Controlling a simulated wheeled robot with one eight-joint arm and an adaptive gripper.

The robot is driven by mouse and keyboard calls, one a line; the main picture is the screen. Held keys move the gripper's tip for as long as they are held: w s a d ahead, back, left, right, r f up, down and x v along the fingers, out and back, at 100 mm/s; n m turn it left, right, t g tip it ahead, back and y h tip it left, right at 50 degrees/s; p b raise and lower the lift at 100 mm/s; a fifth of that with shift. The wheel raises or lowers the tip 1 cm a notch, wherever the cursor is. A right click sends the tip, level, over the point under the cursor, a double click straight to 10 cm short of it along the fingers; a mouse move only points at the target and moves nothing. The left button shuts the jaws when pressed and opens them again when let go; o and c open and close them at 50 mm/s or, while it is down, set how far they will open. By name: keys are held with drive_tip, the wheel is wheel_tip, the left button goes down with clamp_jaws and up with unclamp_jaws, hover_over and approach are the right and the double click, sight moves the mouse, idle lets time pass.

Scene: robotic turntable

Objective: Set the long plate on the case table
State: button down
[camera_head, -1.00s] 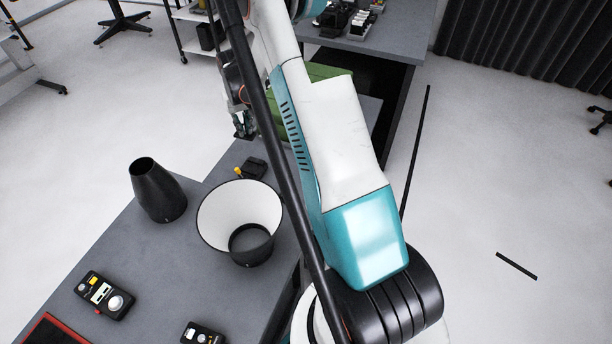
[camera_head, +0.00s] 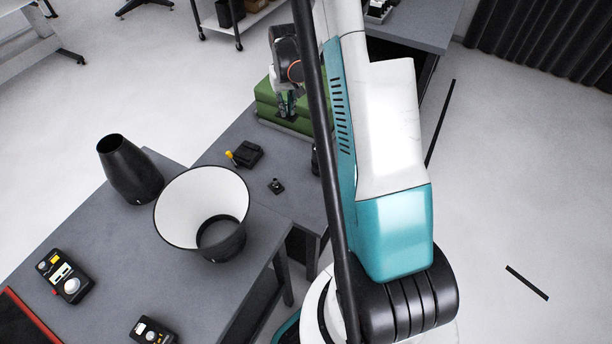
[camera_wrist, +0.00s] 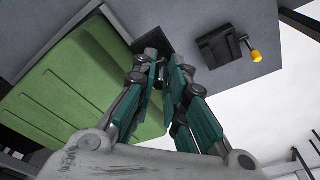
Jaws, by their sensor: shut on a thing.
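The green case (camera_head: 268,100) stands on the grey case table (camera_head: 215,150), partly hidden by my arm in the head view. It fills the left of the wrist view (camera_wrist: 85,85). My gripper (camera_head: 288,114) is low in front of the case. In the wrist view its fingers (camera_wrist: 160,62) are closed on a thin dark piece, which I take as the long plate (camera_wrist: 153,38). Only part of the plate shows beyond the fingertips, next to the case's edge. I cannot tell whether it touches the tabletop.
A black device with a yellow knob (camera_head: 246,154) and a small dark part (camera_head: 277,186) lie on the case table. The nearer table holds a black cone (camera_head: 130,172), a white-lined funnel (camera_head: 203,210) and control boxes (camera_head: 65,277). Bare tabletop lies between the device and the case.

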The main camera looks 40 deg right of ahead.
wheel_tip(320, 180, down, 20)
drive_tip(key=b, duration=0.7)
drive_tip(key=shift+d, duration=0.1)
drive_tip(key=c, duration=1.6)
unclamp_jaws()
drive_tip(key=shift+f, duration=0.1)
wheel_tip(320, 180, up, 12)
drive_tip(key=s+p, duration=0.1)
drive_tip(key=p, duration=0.3)
drive_tip(key=shift+s+a, duration=0.35)
